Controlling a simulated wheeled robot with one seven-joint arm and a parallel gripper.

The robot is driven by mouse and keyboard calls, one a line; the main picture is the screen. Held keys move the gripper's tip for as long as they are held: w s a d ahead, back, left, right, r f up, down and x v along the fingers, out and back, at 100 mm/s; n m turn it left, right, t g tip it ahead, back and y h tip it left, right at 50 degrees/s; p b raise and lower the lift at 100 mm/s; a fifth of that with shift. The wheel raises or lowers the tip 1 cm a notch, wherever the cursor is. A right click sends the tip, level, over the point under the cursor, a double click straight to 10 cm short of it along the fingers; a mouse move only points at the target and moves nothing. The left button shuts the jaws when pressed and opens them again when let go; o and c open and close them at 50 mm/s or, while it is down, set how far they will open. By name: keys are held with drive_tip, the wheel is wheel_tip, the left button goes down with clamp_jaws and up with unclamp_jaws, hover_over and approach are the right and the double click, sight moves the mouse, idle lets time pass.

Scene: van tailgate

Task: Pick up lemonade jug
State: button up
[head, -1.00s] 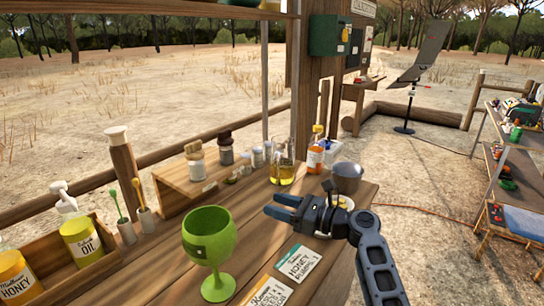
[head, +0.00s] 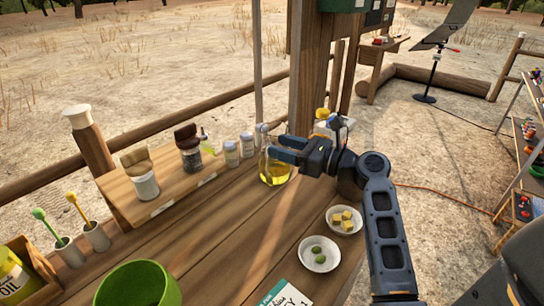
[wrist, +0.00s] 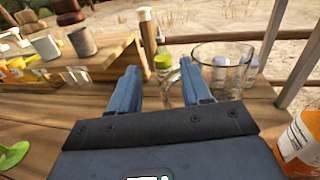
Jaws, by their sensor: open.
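The lemonade jug (head: 274,175) is clear glass with yellow liquid in the bottom. It stands upright on the wooden counter (head: 225,225), just beyond my fingertips. My gripper (head: 268,147) is open and points at the jug, with its fingers covering part of the jug's upper side. In the wrist view, the jug's glass rim (wrist: 225,50) is ahead and to the right of my gripper (wrist: 159,68). A curved glass part, seemingly the handle, shows between the fingers. I cannot tell whether a finger touches it. The jaws hold nothing.
An orange-labelled bottle (wrist: 303,138) stands close on the right in the wrist view. The middle counter is clear.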

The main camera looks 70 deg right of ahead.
sight(272, 158)
wheel_tip(272, 158, down, 7)
drive_tip(key=w, duration=0.7)
drive_tip(key=shift+w+d+p, duration=0.2)
drive_tip(key=shift+w+p, duration=0.05)
drive_tip(key=shift+p, duration=0.15)
drive_tip(key=shift+r, duration=0.1)
clamp_jaws()
drive_tip(key=shift+r, duration=0.1)
idle(0.9)
